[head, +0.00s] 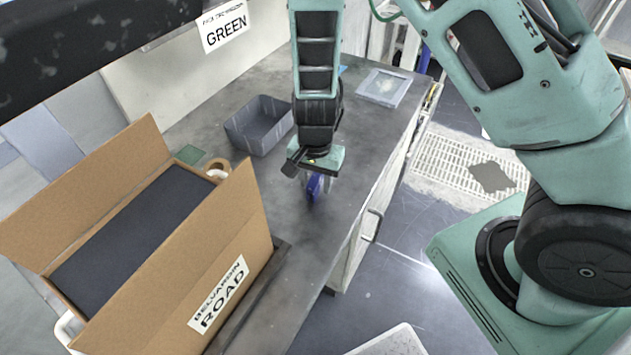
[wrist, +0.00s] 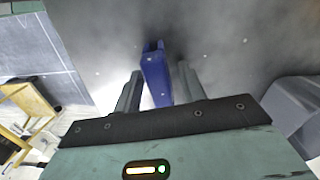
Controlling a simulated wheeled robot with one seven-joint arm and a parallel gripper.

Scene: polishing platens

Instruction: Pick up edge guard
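The edge guard appears to be a narrow blue piece (head: 314,188) at the worktop, just below my gripper (head: 308,174) in the head view. In the wrist view the blue piece (wrist: 155,76) has a notched far end and lies between the two dark fingers of my gripper (wrist: 160,72). The fingers are apart, with a gap on each side of the blue piece. The near end of the piece runs down to the gripper's body. My gripper partly hides the piece in the head view.
A grey bin (head: 260,128) stands left of my gripper on the grey worktop (head: 335,210). An open cardboard box (head: 225,265) with a dark block (head: 135,228) is at the front left. A roll of tape (head: 218,167) is by the box. A flat clear-topped case (head: 384,87) lies farther back.

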